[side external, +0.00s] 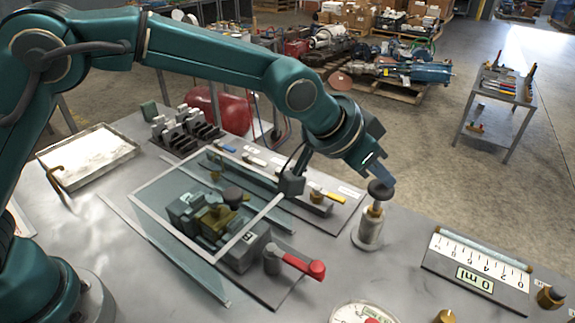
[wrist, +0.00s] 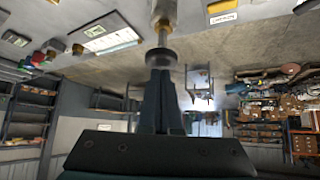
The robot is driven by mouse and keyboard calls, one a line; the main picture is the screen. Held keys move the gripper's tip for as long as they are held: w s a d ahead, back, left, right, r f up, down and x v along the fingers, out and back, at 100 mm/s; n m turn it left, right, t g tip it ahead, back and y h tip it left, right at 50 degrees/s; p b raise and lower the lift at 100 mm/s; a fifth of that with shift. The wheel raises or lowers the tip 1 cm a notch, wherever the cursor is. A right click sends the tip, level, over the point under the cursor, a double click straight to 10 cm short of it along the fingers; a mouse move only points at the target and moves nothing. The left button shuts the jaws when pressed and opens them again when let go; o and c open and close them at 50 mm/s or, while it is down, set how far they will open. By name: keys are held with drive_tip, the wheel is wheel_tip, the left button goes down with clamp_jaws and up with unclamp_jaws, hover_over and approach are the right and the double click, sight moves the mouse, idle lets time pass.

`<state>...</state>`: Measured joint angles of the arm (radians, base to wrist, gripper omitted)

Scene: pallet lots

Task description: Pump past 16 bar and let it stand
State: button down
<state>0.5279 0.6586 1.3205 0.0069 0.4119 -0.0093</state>
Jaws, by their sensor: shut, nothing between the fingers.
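The hand pump (side external: 368,230) is a pale metal cylinder standing upright on the grey bench, with a brass rod and a black round knob (side external: 380,189) on top. My gripper (side external: 386,181) points down at the knob from above, its fingers together and empty. In the wrist view the closed fingers (wrist: 160,72) meet the knob (wrist: 160,56) end-on; I cannot tell whether they press on it. The brass rod (wrist: 162,26) shows beyond the knob. A round white gauge (side external: 347,314) is cut off by the bottom edge of the side view; its bar reading is not legible.
A red-handled lever (side external: 303,266) stands left of the pump, beside a clear-shielded fixture (side external: 150,183). A scale panel (side external: 440,262) showing 0 ml lies to the right. Brass knobs (side external: 446,316) sit near the front. A white tray (side external: 118,160) lies far left.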

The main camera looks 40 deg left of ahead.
drive_tip(key=shift+f, duration=1.35)
drive_tip(key=shift+r, duration=3.9)
drive_tip(key=s+a+g+y, duration=0.1)
drive_tip(key=s+a, duration=0.3)
drive_tip(key=a, duration=0.1)
drive_tip(key=s+a+f+n+g+y, duration=0.1)
drive_tip(key=s+a, duration=0.3)
drive_tip(key=s+a+n+g, duration=0.1)
drive_tip(key=s+a, duration=0.4)
drive_tip(key=shift+s+a+f+y, duration=0.1)
drive_tip(key=shift+a+f+y, duration=0.25)
drive_tip(key=shift+y, duration=0.05)
drive_tip(key=s+a+n+t+y, duration=0.1)
drive_tip(key=s+a+n, duration=0.3)
drive_tip(key=s+a, duration=0.5)
drive_tip(key=shift+s+a+f, duration=0.2)
drive_tip(key=shift+s+f, duration=0.05)
drive_tip(key=shift+s, duration=0.9)
